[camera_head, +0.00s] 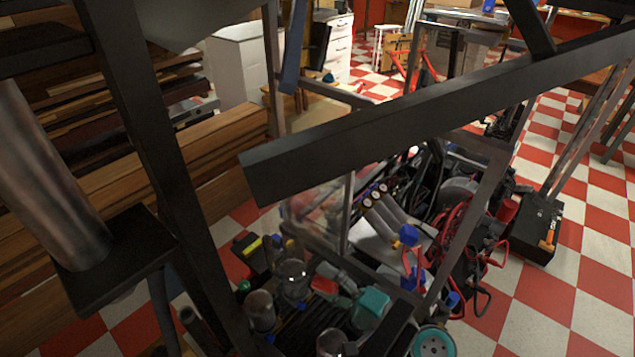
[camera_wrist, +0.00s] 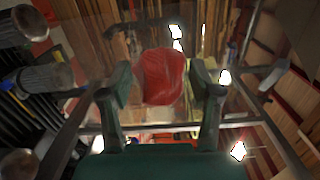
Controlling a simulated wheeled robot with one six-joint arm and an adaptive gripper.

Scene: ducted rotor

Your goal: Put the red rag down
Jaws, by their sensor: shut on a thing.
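The red rag (camera_wrist: 162,78) is a crumpled red bundle between the two fingers of my gripper (camera_wrist: 160,88) in the wrist view. The fingers stand on either side of it, and it is held off any surface that I can make out. In the head view the teal body of my gripper is low in the middle, with its fingers (camera_head: 327,284) pointing left and the red rag (camera_head: 324,286) showing as a small red patch between them. Dark frame bars hide part of the surroundings.
Dark metal frame bars (camera_head: 400,115) cross close in front of the head view. Stacked wooden boards (camera_head: 215,155) stand at left. Cluttered machinery with red cables (camera_head: 460,235) is right of my gripper. A black box (camera_head: 535,230) stands on the red-and-white checked floor (camera_head: 585,260), which is open at right.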

